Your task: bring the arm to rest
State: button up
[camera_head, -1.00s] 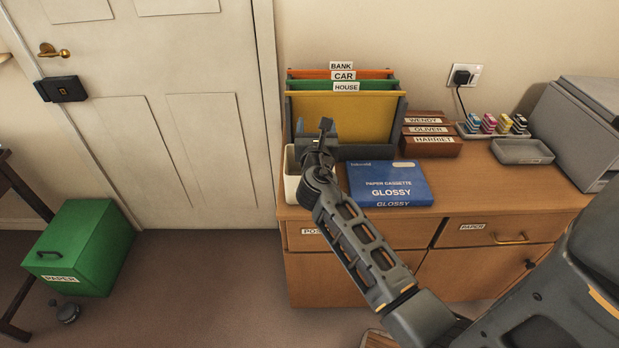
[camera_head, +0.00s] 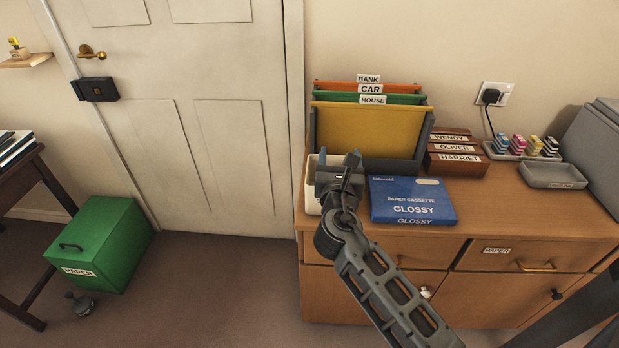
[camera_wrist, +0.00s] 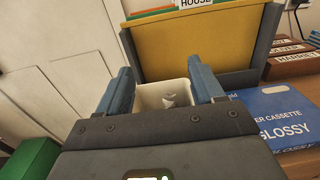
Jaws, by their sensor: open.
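My gripper (camera_head: 340,168) is raised over the left front part of the wooden cabinet (camera_head: 500,200), at the end of my outstretched arm. In the wrist view its two fingers (camera_wrist: 160,88) stand apart with nothing between them. Beyond the fingers is a white bin (camera_wrist: 168,97) with a pale item inside; in the head view my gripper partly hides this bin (camera_head: 311,190). A blue paper cassette box marked GLOSSY (camera_head: 412,200) lies just right of my gripper. The file holder with the yellow HOUSE folder (camera_head: 366,132) stands behind it.
Card boxes (camera_head: 456,150), ink cartridges (camera_head: 525,146), a grey tray (camera_head: 553,175) and a grey machine (camera_head: 597,150) occupy the cabinet's right side. A green PAPER box (camera_head: 98,245) stands on the floor at left, near a dark table (camera_head: 45,185). Floor before the door (camera_head: 190,120) is clear.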

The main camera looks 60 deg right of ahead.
jog(key=s+a+f+m+t+y, duration=0.3)
jog(key=a+f+y, duration=0.15)
jog(key=a, duration=0.55)
jog(key=s+a+f+m+t+y, duration=0.3)
jog(key=a+m+y, duration=0.15)
jog(key=a, duration=0.55)
jog(key=s+a+r+m+t+y, duration=0.2)
jog(key=s+a+r+m+y, duration=0.5)
jog(key=s+a+r+m, duration=0.4)
jog(key=s+a+m, duration=0.2)
jog(key=m, duration=0.1)
jog(key=shift+s+r+m+y, duration=0.15)
jog(key=shift+s+m+y, duration=0.2)
jog(key=shift+s+y, duration=0.05)
jog(key=shift+c, duration=0.3)
